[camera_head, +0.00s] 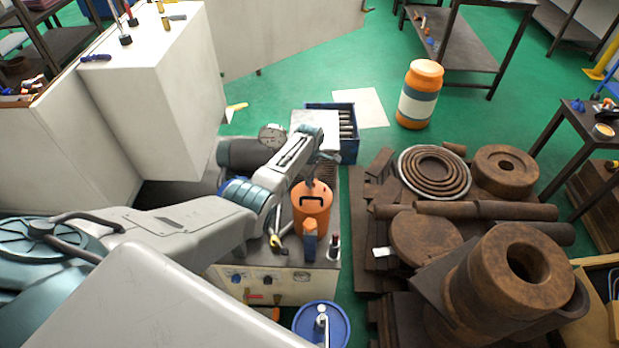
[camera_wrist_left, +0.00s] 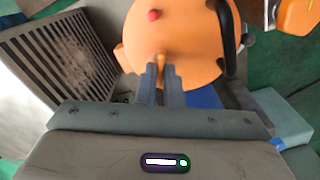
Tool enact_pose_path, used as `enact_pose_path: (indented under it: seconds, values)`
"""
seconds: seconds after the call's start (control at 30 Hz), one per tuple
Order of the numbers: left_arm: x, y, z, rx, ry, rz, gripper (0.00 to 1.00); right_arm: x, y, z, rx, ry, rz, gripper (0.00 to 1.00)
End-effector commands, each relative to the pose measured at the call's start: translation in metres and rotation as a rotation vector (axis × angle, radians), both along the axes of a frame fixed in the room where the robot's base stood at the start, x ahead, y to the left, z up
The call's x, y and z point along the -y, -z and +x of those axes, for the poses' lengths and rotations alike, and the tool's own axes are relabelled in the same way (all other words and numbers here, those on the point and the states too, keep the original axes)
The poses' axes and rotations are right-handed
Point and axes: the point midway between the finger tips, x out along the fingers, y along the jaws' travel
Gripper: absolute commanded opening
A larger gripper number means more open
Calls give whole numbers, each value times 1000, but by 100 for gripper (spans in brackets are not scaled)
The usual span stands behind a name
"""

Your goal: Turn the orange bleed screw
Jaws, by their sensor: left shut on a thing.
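The orange chuck body (camera_head: 312,215) stands upright on the machine top in the head view. It fills the upper middle of the left wrist view (camera_wrist_left: 195,30), with a red knob (camera_wrist_left: 154,15) and a black curved handle (camera_wrist_left: 227,45) on its face. The small orange bleed screw (camera_wrist_left: 161,60) stands out from that face. My left gripper (camera_wrist_left: 161,75) is shut on the bleed screw, one dark finger on each side. In the head view my left gripper (camera_head: 311,184) is at the top of the orange body, and the screw cannot be made out there.
A blue crate (camera_head: 349,145) stands behind the machine. Rusty rings and pipes (camera_head: 485,209) crowd the right. A slatted grate (camera_wrist_left: 50,62) lies left of the orange body.

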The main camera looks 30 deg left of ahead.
Motion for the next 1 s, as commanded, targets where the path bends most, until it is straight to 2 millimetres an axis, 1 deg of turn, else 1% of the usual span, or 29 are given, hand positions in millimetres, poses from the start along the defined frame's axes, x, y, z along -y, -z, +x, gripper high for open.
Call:
enact_pose_path:
  seconds: [0.4, 0.43, 0.5, 0.53, 0.83, 0.93, 1.0]
  values:
    - [0, -1, 1, 3, -5, 1, 0, 0, 0, 0, 0, 0, 0, 0]
    - [0, -1, 1, 3, -5, 1, 13, 0, 0, 0, 0, 0, 0, 0]
    - [0, -1, 1, 3, -4, 1, 27, 0, 0, 0, 0, 0, 0, 0]
    - [0, -1, 1, 2, -4, 1, 29, 0, 0, 0, 0, 0, 0, 0]
    - [0, -2, 1, 2, -4, 0, 29, 0, -1, 0, 0, 0, 0, 0]
    - [0, -8, 1, 3, -4, 1, 29, 0, -2, 0, 1, 0, 0, 0]
    - [-1, -16, 1, 4, -4, 1, 29, 0, -3, 0, 1, 0, 0, 0]
